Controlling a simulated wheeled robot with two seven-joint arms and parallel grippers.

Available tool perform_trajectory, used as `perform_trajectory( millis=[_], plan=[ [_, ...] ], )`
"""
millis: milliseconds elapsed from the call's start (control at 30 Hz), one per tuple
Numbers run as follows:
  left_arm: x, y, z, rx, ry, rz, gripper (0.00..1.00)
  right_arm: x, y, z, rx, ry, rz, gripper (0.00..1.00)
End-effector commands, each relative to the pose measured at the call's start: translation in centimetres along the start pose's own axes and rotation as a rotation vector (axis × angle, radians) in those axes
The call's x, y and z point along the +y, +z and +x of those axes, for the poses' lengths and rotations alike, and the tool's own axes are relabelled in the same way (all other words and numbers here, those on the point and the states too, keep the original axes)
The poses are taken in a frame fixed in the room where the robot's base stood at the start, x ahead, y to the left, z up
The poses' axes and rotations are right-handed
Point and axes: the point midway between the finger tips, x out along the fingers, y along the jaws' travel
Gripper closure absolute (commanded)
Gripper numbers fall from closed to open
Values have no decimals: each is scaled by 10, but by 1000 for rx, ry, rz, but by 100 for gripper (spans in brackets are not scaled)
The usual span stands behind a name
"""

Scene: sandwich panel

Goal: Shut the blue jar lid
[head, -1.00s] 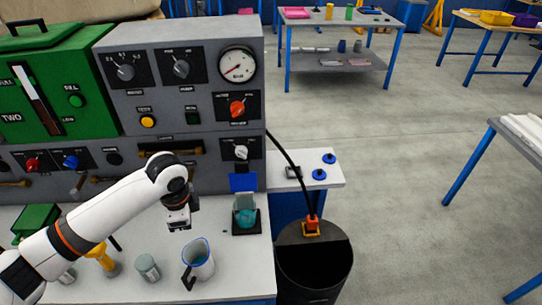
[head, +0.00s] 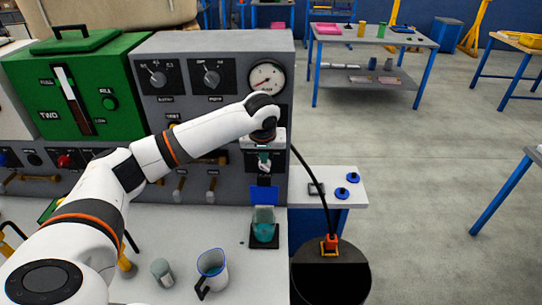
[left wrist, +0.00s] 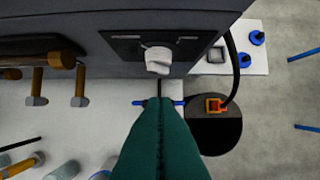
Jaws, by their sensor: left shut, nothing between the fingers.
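The jar (head: 263,224) with teal contents sits on a dark base near the right end of the panel's counter. Its blue lid (head: 264,194) stands upright at the jar's back, so the jar is open on top. My left gripper (head: 264,168) is shut and empty, just above the lid in the picture, in front of the panel. In the left wrist view, its green fingers (left wrist: 160,140) are pressed together and hide the jar. Blue lid edges (left wrist: 179,103) show on both sides of the fingers. I cannot tell whether they touch the lid. My right gripper is not in view.
A grey knob (left wrist: 158,60) on the panel is close to the fingers. A pitcher (head: 212,268) and a grey-green cylinder (head: 162,270) stand left of the jar. A dark bin (head: 330,278) with a black hose is to the right. The counter between pitcher and jar is clear.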

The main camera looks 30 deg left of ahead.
Motion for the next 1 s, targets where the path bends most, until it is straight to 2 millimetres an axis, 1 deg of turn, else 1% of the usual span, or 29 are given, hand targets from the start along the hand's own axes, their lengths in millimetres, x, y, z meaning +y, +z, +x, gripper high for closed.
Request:
perform_trajectory(
  millis=[33,200,300,400,567,867,1000],
  plan=[
    [0,0,8,4,2,0,100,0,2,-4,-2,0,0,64],
    [0,0,40,3,2,0,100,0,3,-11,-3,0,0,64],
    [0,0,55,2,2,1,100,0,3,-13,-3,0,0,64],
    [0,0,65,2,1,2,100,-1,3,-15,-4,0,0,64],
    [0,0,73,1,0,3,100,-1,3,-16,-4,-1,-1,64],
    [0,-1,74,0,0,3,100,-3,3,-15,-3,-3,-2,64],
    [-4,1,75,-10,-2,4,100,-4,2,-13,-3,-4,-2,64]
  ],
)
